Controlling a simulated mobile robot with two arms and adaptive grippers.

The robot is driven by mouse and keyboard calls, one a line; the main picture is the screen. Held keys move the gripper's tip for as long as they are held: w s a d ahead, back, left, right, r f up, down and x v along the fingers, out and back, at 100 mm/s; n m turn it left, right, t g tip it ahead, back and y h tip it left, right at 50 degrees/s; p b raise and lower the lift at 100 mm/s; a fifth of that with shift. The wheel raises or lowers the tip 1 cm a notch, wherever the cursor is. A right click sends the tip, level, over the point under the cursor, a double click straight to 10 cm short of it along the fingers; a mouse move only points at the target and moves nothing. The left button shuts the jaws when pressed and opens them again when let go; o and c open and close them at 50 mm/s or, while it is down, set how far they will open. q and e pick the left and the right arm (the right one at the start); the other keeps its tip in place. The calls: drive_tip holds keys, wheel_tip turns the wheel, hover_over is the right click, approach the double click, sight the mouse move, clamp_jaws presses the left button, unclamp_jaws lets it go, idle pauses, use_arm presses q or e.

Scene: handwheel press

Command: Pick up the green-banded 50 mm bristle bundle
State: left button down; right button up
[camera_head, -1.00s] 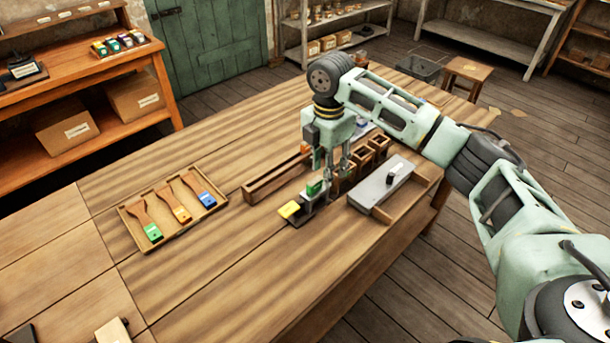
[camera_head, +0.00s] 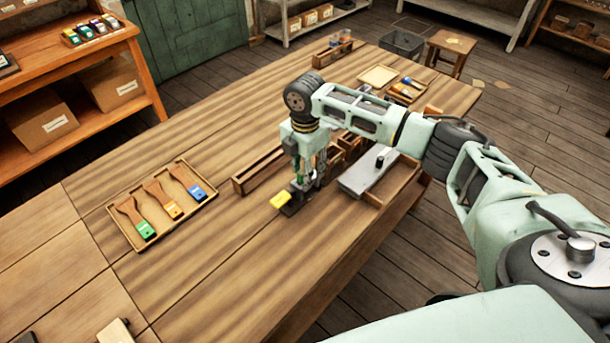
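My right gripper (camera_head: 304,178) points down over the middle of the table, just behind a small dark fixture (camera_head: 288,210) with a yellow block (camera_head: 281,200) at its front. A small green patch (camera_head: 297,170) shows at the gripper's fingers; it may be the green band of the bundle. I cannot tell whether it is between the fingers or behind them, nor whether the fingers are open or shut. The bristles cannot be made out. My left gripper is not in view.
A wooden tray (camera_head: 114,223) at left holds green, orange and blue brushes. A long narrow wooden holder (camera_head: 250,179) lies behind the gripper. A grey plate with a black knob (camera_head: 367,177) and partitioned wooden boxes stand close on the right. The table's front left is mostly clear.

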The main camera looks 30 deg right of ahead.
drive_tip(key=shift+c, duration=0.3)
clamp_jaws()
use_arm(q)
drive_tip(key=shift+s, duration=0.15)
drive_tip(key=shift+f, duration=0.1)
use_arm(e)
drive_tip(key=shift+r, duration=0.15)
